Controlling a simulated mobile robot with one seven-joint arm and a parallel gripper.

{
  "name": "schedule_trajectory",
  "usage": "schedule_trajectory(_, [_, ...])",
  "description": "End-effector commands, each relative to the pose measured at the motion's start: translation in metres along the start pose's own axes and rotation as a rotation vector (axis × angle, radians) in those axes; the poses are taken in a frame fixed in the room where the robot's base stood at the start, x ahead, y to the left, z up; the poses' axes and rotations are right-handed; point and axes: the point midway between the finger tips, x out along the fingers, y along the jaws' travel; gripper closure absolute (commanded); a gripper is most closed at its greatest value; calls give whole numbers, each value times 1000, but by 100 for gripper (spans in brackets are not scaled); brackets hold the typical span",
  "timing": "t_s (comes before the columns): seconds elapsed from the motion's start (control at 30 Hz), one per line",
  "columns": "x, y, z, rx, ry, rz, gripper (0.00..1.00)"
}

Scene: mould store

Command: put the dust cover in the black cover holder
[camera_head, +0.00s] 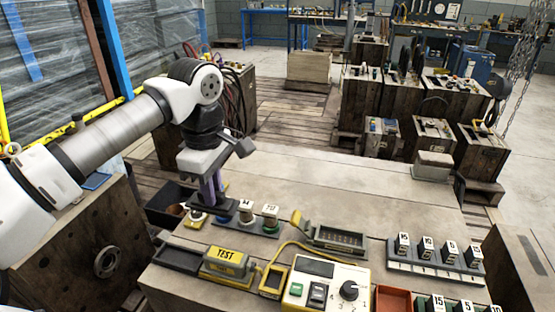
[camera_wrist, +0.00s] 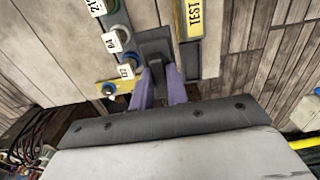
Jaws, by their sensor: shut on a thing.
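My gripper (camera_head: 212,200) points down over the near-left part of the bench, its purple fingers closed. In the wrist view my gripper (camera_wrist: 161,78) is shut on a dark grey piece that looks like the dust cover (camera_wrist: 154,46). A low black tray (camera_head: 178,259), which looks like the cover holder, lies left of the yellow TEST box (camera_head: 226,262). In the wrist view the tray (camera_wrist: 212,56) lies beside the held piece. I cannot tell whether the two touch.
Tagged round pieces (camera_head: 245,213) stand in a row just right of my gripper. A control box (camera_head: 322,288) with a dial and a yellow cable stands at the front. A rack of numbered blocks (camera_head: 436,262) is at the right. The bench's back middle is clear.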

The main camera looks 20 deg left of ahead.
Motion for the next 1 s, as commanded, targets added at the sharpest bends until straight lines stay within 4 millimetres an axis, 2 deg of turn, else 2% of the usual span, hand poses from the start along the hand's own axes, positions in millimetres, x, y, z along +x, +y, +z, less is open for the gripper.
schedule_trajectory(0.03, [8,-13,-16,-7,-3,1,100])
schedule_trajectory(0.1, [17,-29,-34,-4,-5,1,100])
schedule_trajectory(0.3, [33,-57,-62,6,-6,6,100])
schedule_trajectory(0.67, [48,-64,-67,10,-6,5,100])
schedule_trajectory(1.0, [79,-63,-67,9,-5,6,100])
